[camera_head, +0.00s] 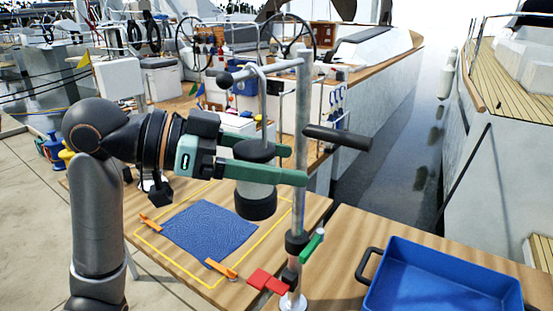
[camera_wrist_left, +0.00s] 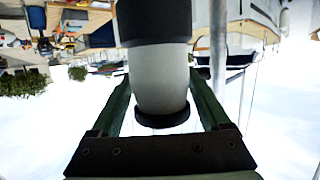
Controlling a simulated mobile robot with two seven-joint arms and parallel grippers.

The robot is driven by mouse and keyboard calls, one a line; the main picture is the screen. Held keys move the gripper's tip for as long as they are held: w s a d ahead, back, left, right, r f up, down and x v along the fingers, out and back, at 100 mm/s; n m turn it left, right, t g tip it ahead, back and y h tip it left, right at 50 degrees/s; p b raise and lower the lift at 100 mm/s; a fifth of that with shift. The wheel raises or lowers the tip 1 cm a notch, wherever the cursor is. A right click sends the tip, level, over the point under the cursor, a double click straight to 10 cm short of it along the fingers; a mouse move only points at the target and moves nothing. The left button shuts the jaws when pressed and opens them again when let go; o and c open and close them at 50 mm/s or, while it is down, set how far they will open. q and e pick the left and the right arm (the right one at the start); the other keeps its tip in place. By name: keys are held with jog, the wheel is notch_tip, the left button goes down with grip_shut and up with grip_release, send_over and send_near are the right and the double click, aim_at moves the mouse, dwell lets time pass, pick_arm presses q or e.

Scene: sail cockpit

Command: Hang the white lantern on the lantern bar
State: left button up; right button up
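The white lantern (camera_head: 257,196) has a pale body, dark top and bottom bands and a tall grey handle. It hangs upright between the green fingers of my left gripper (camera_head: 294,165), which appear closed against its sides. In the left wrist view the lantern (camera_wrist_left: 160,78) fills the space between the fingers. My right gripper is out of view.
A wooden table (camera_head: 318,208) carries a blue cloth (camera_head: 210,228) inside a yellow outline, with orange clips. A black-ended peg (camera_head: 338,137) sticks out from the post. A red piece (camera_head: 268,281) lies by the post's foot. A blue tray (camera_head: 440,275) stands at right.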

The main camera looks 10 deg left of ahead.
pick_arm(q)
jog(key=shift+o, duration=1.3)
jog(key=b+v, duration=0.1)
jog(key=v, duration=1.1)
jog(key=shift+a, duration=0.2)
jog(key=shift+s+r, duration=0.1)
